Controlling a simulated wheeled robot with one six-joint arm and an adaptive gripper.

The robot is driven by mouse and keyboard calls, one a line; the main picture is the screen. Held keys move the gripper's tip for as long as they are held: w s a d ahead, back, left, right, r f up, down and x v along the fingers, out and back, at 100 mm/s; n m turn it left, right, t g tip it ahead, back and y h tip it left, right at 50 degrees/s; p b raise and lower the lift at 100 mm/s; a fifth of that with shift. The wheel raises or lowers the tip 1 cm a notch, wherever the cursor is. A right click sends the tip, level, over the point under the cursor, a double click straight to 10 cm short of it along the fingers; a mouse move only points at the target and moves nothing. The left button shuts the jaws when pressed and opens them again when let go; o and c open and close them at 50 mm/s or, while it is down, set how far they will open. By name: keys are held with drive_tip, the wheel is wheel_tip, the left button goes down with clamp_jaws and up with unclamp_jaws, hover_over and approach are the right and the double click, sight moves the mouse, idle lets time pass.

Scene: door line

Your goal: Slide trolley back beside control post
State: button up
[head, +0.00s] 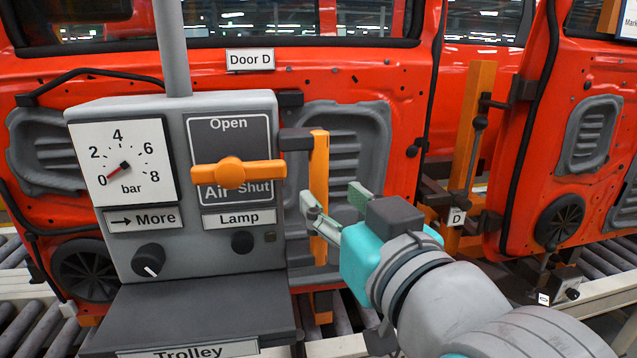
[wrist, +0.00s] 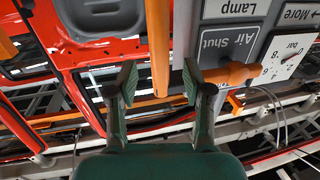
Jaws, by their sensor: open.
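The grey control post (head: 258,105) stands at left in the head view, with a gauge, an orange air handle and knobs. A dark ledge (head: 190,305) below it bears a "Trolley" label (head: 188,349), cut by the lower edge; I cannot tell whether the ledge is part of the trolley. My gripper (head: 335,205) is open and empty, right of the post. An upright orange bar (head: 319,165) stands by its fingertips. In the wrist view the bar (wrist: 158,45) lines up with the gap between the fingers (wrist: 159,82); whether it belongs to the trolley is unclear.
The air handle (head: 238,174) lies level by "Shut"; the gauge (head: 122,160) needle is near 0. Red Door D (head: 390,65) is close behind. Rollers (head: 35,325) run below.

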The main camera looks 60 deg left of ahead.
sight(323, 189)
drive_tip(key=a, duration=0.3)
drive_tip(key=w+a, duration=0.1)
drive_tip(key=a, duration=0.1)
drive_tip(key=shift+a, duration=0.35)
clamp_jaws()
